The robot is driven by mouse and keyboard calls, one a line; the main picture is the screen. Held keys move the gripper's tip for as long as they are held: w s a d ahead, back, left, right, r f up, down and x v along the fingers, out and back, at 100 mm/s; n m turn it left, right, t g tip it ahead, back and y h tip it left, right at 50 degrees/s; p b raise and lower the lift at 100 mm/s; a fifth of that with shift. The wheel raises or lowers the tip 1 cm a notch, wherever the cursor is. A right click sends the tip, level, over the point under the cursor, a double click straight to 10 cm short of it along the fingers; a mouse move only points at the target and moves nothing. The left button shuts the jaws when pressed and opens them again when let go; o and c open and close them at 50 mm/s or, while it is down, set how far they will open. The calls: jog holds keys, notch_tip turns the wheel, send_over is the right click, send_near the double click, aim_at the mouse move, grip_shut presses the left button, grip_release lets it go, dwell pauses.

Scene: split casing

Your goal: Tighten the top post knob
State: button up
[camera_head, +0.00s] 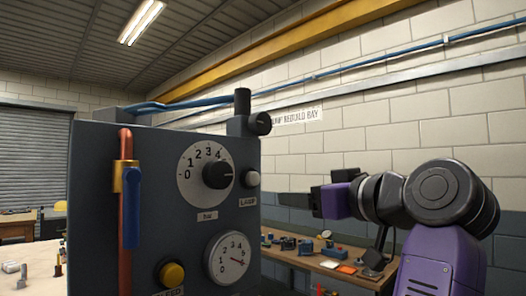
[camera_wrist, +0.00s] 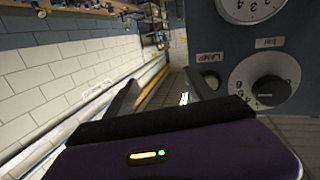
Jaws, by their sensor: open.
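The top post knob (camera_head: 259,123) is a black round knob on the side of a short dark post at the upper right corner of the grey casing (camera_head: 95,190). I cannot make it out in the wrist view. My gripper (camera_head: 298,197) is to the right of the casing, lower than the knob and apart from it in the picture. In the wrist view my gripper (camera_wrist: 160,92) has its two dark fingers spread, with nothing between them.
A wooden bench (camera_head: 340,272) with parts stands behind. Space above my gripper looks clear.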

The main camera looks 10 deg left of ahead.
aim_at(265, 124)
jog(key=s+a+r+n+g+y, duration=0.1)
jog(key=s+r+y, duration=0.15)
jog(key=r, duration=0.45)
jog(key=s+a+r+n+g+y, duration=0.1)
jog(key=s+a+r+n, duration=0.1)
jog(key=s+r, duration=0.3)
jog(key=shift+h, duration=0.25)
jog(key=w+a+p, duration=0.1)
jog(key=w, duration=0.1)
jog(key=w+a+r+p, duration=0.1)
jog(key=w+a+p, duration=0.1)
jog(key=w+a, duration=0.1)
jog(key=shift+w+a+r, duration=0.1)
jog(key=shift+w+r, duration=0.2)
jog(key=shift+r, duration=0.1)
jog(key=shift+w+a+f+p, duration=0.15)
jog(key=shift+w+a+p, duration=0.25)
jog(key=shift+w+a, duration=0.15)
jog(key=c, duration=1.3)
jog(key=shift+d, duration=0.1)
jog(key=shift+c, duration=0.2)
